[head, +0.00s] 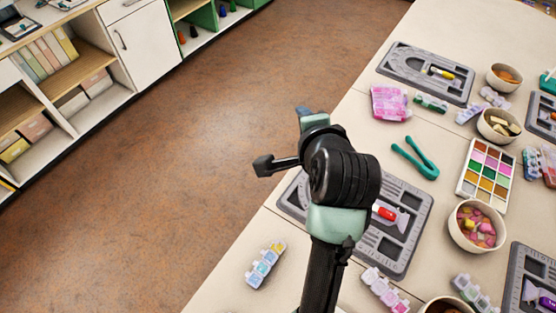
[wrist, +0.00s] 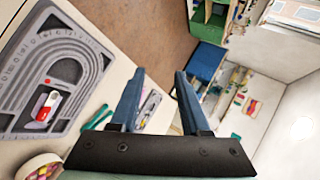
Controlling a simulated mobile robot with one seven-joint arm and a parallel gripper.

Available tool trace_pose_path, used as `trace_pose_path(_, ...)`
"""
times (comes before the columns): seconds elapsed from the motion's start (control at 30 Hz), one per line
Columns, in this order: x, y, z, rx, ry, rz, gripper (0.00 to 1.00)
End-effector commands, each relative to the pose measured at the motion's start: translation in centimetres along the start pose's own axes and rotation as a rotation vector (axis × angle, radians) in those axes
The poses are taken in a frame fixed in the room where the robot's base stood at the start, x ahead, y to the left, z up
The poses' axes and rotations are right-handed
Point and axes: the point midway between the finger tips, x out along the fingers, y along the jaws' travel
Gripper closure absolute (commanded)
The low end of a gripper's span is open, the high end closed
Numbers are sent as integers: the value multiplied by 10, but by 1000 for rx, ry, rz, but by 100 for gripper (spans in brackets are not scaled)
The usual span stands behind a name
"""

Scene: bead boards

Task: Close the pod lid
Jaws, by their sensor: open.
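Several small strips of lidded pods lie on the table: one with blue and yellow contents (head: 266,265) at the front left, one with pink contents (head: 384,290) at the front, and one clear strip (head: 474,293) at the front right. I cannot tell which pod the task means, and the lids are too small to judge clearly. My gripper (wrist: 158,88) is open and empty in the wrist view, its two blue fingers apart. In the head view only a blue fingertip shows beyond my dark wrist, which is raised over the table's left edge and hides part of a board.
A grey bead board (head: 408,250) with a red-labelled tube lies behind my arm; it also shows in the wrist view (wrist: 90,45). Green tweezers (head: 416,160), a paint-like colour tray (head: 466,195) and bowls of beads (head: 460,236) crowd the right. Open floor lies left.

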Motion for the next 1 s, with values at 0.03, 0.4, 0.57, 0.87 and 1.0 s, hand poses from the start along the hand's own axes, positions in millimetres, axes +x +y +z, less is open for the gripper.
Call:
trace_pose_path(0.03, 0, 35, 2, 161, -41, 141, 54)
trace_pose_path(0.4, -32, 198, 44, 881, -65, 756, 54)
trace_pose_path(0.57, -28, 212, 51, 923, -59, 794, 54)
trace_pose_path(0.87, 14, 246, 72, 918, -60, 792, 54)
trace_pose_path(1.0, 34, 261, 82, 918, -59, 789, 54)
